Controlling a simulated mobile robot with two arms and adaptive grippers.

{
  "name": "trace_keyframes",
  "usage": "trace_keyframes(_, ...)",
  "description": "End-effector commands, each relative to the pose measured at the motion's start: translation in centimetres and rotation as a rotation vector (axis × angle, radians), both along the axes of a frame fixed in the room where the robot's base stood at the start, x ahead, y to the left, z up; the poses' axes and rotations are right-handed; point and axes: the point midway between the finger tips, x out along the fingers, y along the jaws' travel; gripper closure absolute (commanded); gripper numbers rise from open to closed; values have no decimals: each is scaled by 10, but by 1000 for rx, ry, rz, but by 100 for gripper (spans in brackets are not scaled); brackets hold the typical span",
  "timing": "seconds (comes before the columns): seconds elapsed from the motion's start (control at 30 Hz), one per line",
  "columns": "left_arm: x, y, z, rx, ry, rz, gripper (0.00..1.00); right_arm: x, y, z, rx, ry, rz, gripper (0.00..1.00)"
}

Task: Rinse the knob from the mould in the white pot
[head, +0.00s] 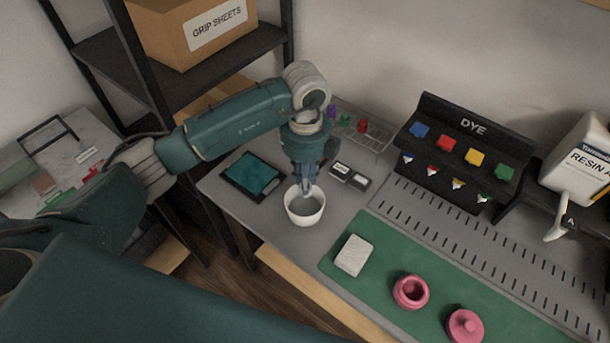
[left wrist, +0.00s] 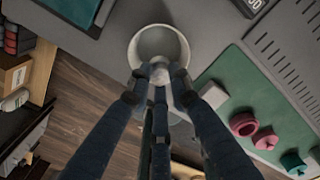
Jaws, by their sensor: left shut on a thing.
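The white pot (head: 304,219) stands near the table's left front edge, with grey inside. My left gripper (head: 307,190) points down over it, its fingertips at or just inside the mouth. In the left wrist view the left gripper (left wrist: 160,76) is shut on a small pale thing, seemingly the knob (left wrist: 160,70), in front of the pot (left wrist: 146,42). The fingers hide most of the knob, and I cannot tell whether it touches the liquid. Two pink pieces, perhaps the mould, lie on the green mat: a hollow one (head: 410,291) and a knobbed one (head: 465,326). My right gripper is not in view.
A white block (head: 354,255) lies on the green mat (head: 385,252). A dark tablet (head: 253,177) and a small scale-like device (head: 350,175) flank the pot. The dye rack (head: 464,150) and resin bottle (head: 580,165) stand at the back right. A black shelf (head: 115,62) stands left.

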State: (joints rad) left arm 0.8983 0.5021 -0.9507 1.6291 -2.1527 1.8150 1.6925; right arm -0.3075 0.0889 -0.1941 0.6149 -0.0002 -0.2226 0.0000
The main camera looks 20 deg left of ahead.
Motion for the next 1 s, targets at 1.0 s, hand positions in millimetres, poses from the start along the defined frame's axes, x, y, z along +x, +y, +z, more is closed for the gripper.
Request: trace_keyframes(1.0, 0, 0, -83, 0, 0, 0, 99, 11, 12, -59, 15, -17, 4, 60)
